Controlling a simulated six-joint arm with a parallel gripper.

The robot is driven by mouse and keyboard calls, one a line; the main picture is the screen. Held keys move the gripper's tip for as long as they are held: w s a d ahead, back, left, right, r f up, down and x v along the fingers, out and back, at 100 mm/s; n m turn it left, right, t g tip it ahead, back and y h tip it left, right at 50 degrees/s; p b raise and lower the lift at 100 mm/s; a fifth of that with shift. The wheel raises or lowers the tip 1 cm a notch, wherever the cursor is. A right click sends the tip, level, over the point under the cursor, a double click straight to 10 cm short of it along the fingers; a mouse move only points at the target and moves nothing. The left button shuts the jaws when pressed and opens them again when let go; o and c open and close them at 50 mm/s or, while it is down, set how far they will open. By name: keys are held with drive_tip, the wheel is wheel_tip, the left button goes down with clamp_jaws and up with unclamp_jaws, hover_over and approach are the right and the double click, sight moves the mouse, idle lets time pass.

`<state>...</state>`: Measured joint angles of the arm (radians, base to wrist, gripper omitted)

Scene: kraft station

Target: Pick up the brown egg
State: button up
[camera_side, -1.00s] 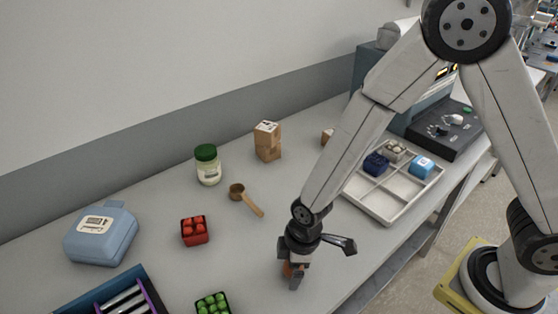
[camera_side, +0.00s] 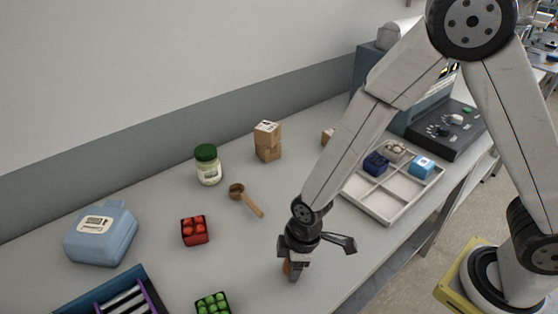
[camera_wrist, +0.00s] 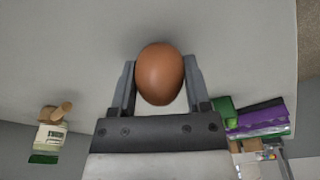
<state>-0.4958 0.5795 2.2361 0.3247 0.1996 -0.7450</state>
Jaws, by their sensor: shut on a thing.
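The brown egg (camera_wrist: 160,74) sits between the two fingers of my gripper (camera_wrist: 160,82) in the wrist view, with a finger against each side. In the side view my gripper (camera_side: 293,268) points down over the front part of the table, and only a sliver of the egg (camera_side: 287,267) shows beside the fingers. My gripper is shut on the egg. Whether the egg touches the table or hangs just above it is hard to tell.
A box of red items (camera_side: 194,231) and a box of green items (camera_side: 212,304) stand to the left. A white divided tray (camera_side: 391,211) is at right.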

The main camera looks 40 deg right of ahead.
drive_tip(key=shift+r, duration=4.85)
drive_tip(key=shift+d, duration=0.1)
